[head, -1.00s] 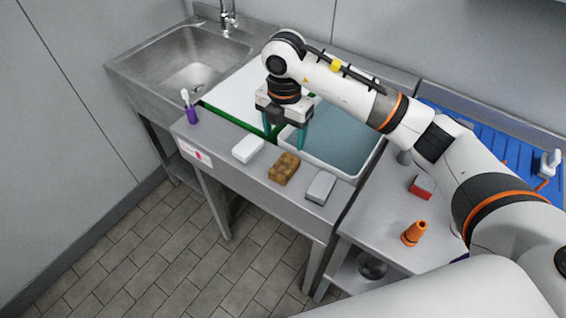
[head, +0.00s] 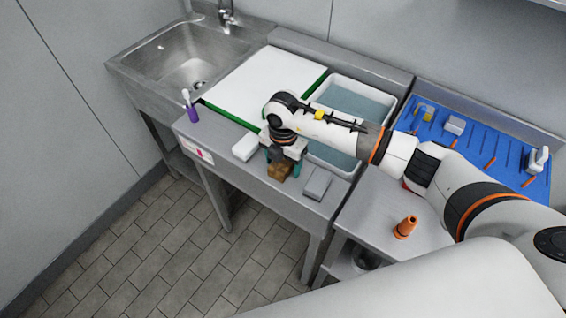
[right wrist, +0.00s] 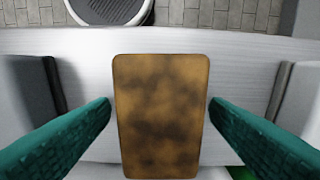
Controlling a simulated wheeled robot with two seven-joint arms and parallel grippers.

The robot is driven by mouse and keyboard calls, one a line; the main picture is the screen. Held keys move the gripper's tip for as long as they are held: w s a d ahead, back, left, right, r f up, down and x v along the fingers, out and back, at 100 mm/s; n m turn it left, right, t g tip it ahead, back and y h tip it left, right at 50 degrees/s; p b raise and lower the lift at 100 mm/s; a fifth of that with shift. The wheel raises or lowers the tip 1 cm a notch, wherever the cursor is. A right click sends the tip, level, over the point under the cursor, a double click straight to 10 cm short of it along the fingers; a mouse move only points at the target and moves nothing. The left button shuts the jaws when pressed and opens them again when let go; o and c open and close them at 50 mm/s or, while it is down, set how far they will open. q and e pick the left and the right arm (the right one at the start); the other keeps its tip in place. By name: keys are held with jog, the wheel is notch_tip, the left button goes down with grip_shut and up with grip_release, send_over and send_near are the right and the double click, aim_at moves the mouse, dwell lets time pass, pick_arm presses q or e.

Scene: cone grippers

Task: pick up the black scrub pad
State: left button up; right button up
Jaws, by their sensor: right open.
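I see no plainly black pad. A brown, dark-mottled block (head: 279,172) lies on the steel counter's front ledge, between a white block (head: 246,147) and a grey block (head: 317,184). My right gripper (head: 282,166) is over the brown block and hides part of it. In the right wrist view, the open green fingers (right wrist: 160,108) stand on either side of the brown block (right wrist: 160,130), with a small gap on each side. The grey block (right wrist: 35,95) is at the left there. My left gripper is not in view.
A white board (head: 255,85) with green edges lies beside the sink (head: 185,60). A water-filled tub (head: 350,105) is behind my right arm. A purple brush holder (head: 193,114) stands at left; an orange cone (head: 406,227) stands at right. A blue mat (head: 485,160) holds other items.

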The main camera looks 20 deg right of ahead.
aim_at(283, 162)
jog(key=c, duration=1.1)
jog(key=shift+o, duration=0.2)
jog(key=shift+r, duration=0.1)
notch_tip(283, 162, up, 10)
jog(key=shift+b, duration=1.25)
